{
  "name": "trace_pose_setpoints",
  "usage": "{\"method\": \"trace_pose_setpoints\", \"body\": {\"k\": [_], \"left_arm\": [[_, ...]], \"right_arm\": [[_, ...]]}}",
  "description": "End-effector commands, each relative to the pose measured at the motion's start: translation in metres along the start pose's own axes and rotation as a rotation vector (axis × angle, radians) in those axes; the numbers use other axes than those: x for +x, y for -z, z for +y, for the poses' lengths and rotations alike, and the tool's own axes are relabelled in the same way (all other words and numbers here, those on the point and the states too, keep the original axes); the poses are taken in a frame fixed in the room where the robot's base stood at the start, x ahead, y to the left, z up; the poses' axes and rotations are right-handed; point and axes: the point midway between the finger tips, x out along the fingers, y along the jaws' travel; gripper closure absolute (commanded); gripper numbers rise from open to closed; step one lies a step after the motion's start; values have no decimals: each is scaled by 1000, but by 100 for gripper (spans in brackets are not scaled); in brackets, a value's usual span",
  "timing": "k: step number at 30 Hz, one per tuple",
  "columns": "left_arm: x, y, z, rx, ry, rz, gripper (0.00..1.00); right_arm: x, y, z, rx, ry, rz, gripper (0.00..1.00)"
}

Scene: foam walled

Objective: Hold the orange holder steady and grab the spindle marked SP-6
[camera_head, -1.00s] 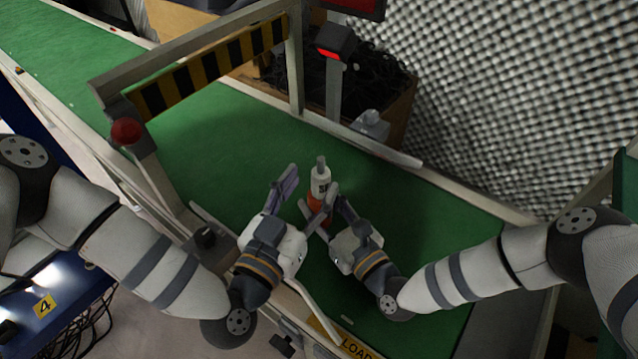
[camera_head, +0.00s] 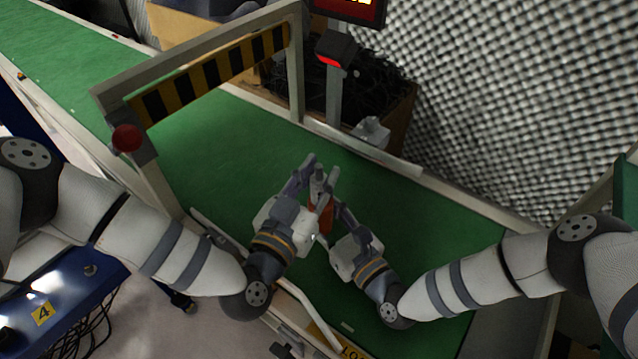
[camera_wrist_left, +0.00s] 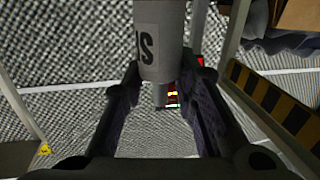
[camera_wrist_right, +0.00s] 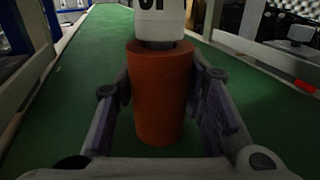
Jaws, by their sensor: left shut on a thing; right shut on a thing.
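The orange holder (camera_wrist_right: 160,95) stands upright on the green belt in the right wrist view, between the fingers of my right gripper (camera_wrist_right: 165,125), which is shut on it. The holder shows partly in the head view (camera_head: 325,218). The white spindle (camera_wrist_right: 158,22) stands in the top of the holder. In the left wrist view the spindle (camera_wrist_left: 160,38) bears dark letters, only partly readable, and lies between the fingers of my left gripper (camera_wrist_left: 165,88), which is shut on it. In the head view my left gripper (camera_head: 316,180) covers most of the spindle.
The green conveyor belt (camera_head: 420,225) is clear around the holder. A gantry with a black and yellow striped bar (camera_head: 215,72) spans the belt at the left. A post with a red-lit sensor (camera_head: 336,50) stands at the back rail. A foam wall (camera_head: 500,90) lies behind.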

Motion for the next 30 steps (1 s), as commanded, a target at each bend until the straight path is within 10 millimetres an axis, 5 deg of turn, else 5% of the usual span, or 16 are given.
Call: {"method": "trace_pose_setpoints", "body": {"k": [12, 22, 23, 24, 26, 30], "left_arm": [[0, 91, 3, 1, 0, 7, 100], [0, 100, 4, 0, 0, 4, 100], [0, 100, 4, 0, 0, 4, 100], [0, 100, 4, 0, 0, 4, 100], [0, 100, 4, 0, 0, 4, 100], [0, 100, 4, 0, 0, 4, 100]], "right_arm": [[0, 1, 0, 1, -1, 3, 93], [-1, 1, 0, 0, 0, 3, 93], [-1, 1, 0, 0, 0, 3, 58], [-1, 1, 0, 0, 0, 3, 49], [0, 1, 0, 0, 0, 3, 39], [0, 1, 0, 0, 0, 2, 39]]}}
